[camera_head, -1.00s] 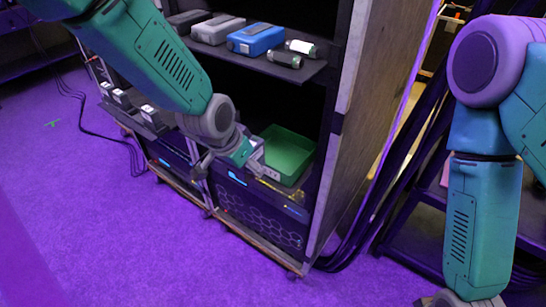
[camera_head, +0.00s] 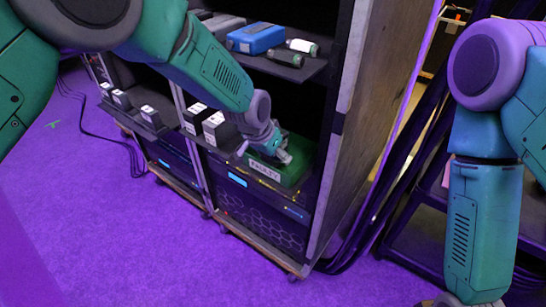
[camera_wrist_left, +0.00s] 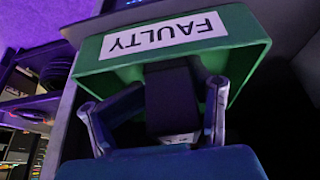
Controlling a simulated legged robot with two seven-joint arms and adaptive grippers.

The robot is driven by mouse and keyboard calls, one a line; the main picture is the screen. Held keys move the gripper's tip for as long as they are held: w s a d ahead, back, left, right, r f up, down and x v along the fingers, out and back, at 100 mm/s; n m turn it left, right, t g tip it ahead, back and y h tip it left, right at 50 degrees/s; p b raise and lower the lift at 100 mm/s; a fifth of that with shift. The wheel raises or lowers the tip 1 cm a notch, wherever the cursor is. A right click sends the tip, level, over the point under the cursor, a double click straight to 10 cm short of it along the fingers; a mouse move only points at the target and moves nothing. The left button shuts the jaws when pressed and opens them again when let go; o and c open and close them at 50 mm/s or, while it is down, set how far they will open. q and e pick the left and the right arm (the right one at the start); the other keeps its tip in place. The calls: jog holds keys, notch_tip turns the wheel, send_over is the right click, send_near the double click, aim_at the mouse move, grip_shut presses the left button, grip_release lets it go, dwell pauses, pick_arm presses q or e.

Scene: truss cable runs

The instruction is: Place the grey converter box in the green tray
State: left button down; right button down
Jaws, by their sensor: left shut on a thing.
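The green tray (camera_head: 292,172) sits on the rack's lower shelf, its front label reading FAULTY. It also shows in the left wrist view (camera_wrist_left: 250,58), with the label upside down. My left gripper (camera_head: 280,153) is over the tray in the head view. In the left wrist view its two fingers (camera_wrist_left: 165,115) are closed on a dark grey box (camera_wrist_left: 168,95) with a pale end face, the grey converter box. The box overlaps the tray there; whether it touches the tray floor I cannot tell. In the head view the hand hides it. My right arm hangs at the right, its fingers out of view.
Dark boxes with white tops (camera_head: 217,128) stand on the shelf left of the tray, and smaller ones (camera_head: 150,115) stand further left. A wooden side panel (camera_head: 365,110) bounds the right.

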pick_arm(q)
jog(key=shift+f, duration=0.1)
jog(key=shift+d+f, duration=0.1)
jog(key=shift+f, duration=0.3)
jog(key=shift+c, duration=1.9)
grip_release()
jog(key=shift+r, duration=0.3)
jog(key=p+v, duration=0.1)
jog(key=v, duration=1.1)
jog(key=shift+r, duration=0.25)
